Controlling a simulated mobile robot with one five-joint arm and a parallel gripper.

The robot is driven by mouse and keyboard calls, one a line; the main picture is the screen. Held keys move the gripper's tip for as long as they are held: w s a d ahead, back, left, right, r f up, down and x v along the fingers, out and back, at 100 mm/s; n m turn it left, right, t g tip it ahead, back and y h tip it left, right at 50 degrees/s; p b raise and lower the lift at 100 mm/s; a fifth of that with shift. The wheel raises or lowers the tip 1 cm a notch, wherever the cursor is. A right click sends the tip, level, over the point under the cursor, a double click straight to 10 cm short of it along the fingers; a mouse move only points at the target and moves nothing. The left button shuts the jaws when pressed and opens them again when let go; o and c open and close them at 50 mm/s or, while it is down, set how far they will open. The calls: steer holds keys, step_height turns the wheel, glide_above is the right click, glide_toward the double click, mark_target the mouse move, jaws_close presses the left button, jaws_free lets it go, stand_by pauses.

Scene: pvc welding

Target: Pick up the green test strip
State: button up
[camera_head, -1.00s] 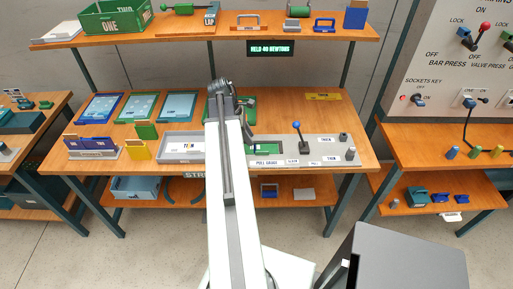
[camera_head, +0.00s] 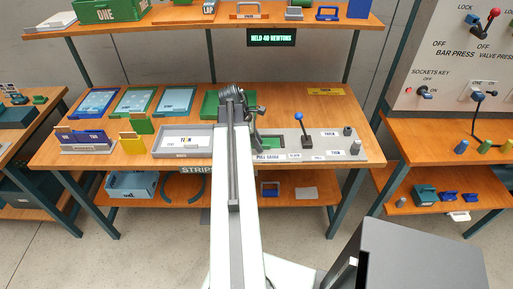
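A small upright green piece (camera_head: 142,124) stands behind a yellow piece (camera_head: 132,144) on the left of the middle bench. Another green patch (camera_head: 270,143) lies in the grey pull gauge (camera_head: 318,154) to the right of my arm. I cannot tell which of these, if either, is the green test strip. My gripper (camera_head: 232,92) is above the middle of the bench, in front of a green tray (camera_head: 210,104) that it partly hides. Its fingers are too small and dark to tell open from shut. I see no strip in it.
A grey tray (camera_head: 160,152) with labels lies left of my arm. Blue and green framed trays (camera_head: 90,103) lie behind it. The pull gauge has a blue-topped lever (camera_head: 300,118). A shelf (camera_head: 190,27) with a lit sign (camera_head: 271,38) hangs above.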

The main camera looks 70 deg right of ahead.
steer(key=shift+r, duration=0.1)
jaws_close()
stand_by(1.2)
